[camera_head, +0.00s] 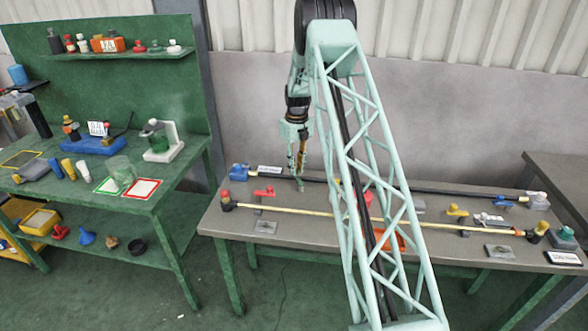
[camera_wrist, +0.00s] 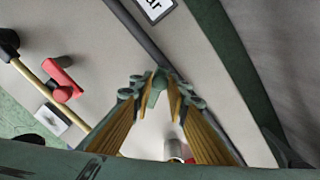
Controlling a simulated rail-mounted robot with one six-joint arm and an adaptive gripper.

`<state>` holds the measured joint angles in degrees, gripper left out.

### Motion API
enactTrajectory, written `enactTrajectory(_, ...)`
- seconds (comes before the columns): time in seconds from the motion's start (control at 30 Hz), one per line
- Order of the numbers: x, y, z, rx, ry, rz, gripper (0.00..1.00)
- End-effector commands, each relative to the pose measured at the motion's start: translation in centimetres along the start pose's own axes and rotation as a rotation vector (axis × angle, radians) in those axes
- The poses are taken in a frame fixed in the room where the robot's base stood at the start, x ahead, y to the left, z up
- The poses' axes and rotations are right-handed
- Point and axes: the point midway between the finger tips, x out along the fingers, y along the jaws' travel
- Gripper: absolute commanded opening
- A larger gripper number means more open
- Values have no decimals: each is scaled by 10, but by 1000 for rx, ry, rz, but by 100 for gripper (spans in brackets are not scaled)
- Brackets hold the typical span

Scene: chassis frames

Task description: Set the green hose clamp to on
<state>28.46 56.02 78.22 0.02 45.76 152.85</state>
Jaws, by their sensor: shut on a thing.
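The green hose clamp (camera_wrist: 158,80) sits on the dark hose (camera_wrist: 138,36) in the wrist view, its handle between my fingertips. My gripper (camera_wrist: 156,97) is shut on that handle. In the head view my gripper (camera_head: 300,172) points down at the back left of the grey table, with a small green part of the clamp (camera_head: 300,187) just below the fingers. The fingers hide much of the clamp, so its exact setting cannot be read.
A red clamp (camera_head: 265,191) sits on the yellow hose (camera_head: 290,210) nearer the front; it also shows in the wrist view (camera_wrist: 64,80). Blue (camera_head: 502,201) and yellow (camera_head: 457,211) clamps are to the right. A green workbench (camera_head: 85,175) stands left.

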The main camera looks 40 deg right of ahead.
Motion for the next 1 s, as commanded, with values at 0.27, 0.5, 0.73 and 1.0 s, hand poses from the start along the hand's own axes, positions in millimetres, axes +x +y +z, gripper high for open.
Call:
enactTrajectory(0.27,0,0,0,0,0,0,22)
enactTrajectory(0.5,0,0,0,-1,0,0,29)
enactTrajectory(0.73,-2,0,0,-1,0,0,29)
enactTrajectory(1.0,-18,-1,1,-1,-2,-1,29)
